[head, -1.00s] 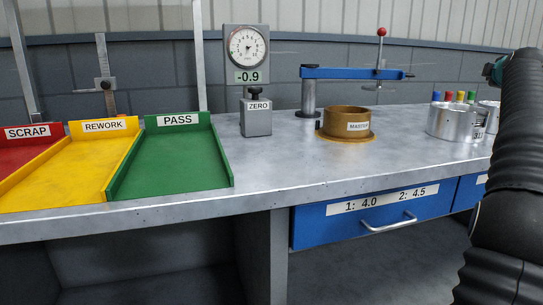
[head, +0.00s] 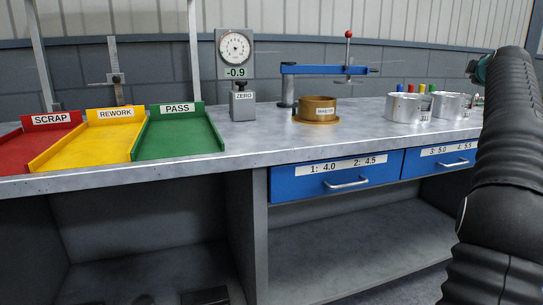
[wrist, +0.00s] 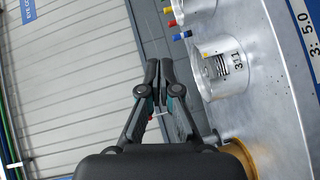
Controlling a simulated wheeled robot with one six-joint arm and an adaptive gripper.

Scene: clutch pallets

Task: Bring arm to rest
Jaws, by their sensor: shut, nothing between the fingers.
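My gripper (wrist: 159,75) shows in the wrist view with its two black fingers together and nothing between them. It is held up in the air, with the wall and the bench's back edge behind it. In the head view my arm runs up the right side and only a small dark teal part near the gripper (head: 480,68) shows at its top. The fingertips are hidden there. The workbench (head: 260,150) lies to the left of and below my arm.
On the bench stand a brass master ring (head: 318,109), silver cylinders (head: 404,107), a dial gauge (head: 235,48), a blue swing arm (head: 330,70) and coloured markers (head: 410,88). Scrap (head: 52,121), rework (head: 117,114) and pass (head: 178,109) trays sit left. Blue drawers (head: 337,179) are shut.

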